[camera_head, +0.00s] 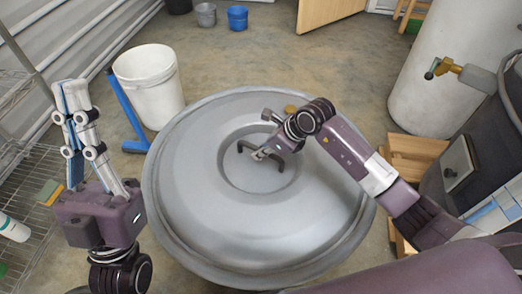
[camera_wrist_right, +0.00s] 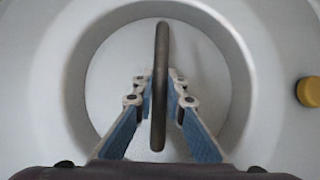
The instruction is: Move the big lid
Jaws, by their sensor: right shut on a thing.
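The big lid (camera_head: 190,200) is a round, grey, domed disc in the middle of the head view. It has a recessed centre with a dark loop handle (camera_head: 244,146). My right gripper (camera_head: 262,153) reaches in from the right and is shut on this handle. In the right wrist view the handle (camera_wrist_right: 160,70) stands upright between the two blue-padded fingers (camera_wrist_right: 160,100). The lid covers whatever is beneath it. My left gripper (camera_head: 70,88) is raised at the left, clear of the lid, with its fingers pointing up; its opening is unclear.
A yellow knob (camera_head: 290,109) sits on the lid, beyond the handle. A white bucket (camera_head: 150,88) stands behind left, beside a blue frame (camera_head: 128,108). A wire shelf (camera_head: 35,190) is at the left. A wooden pallet (camera_head: 412,150) and a dark vessel (camera_head: 475,150) are at the right.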

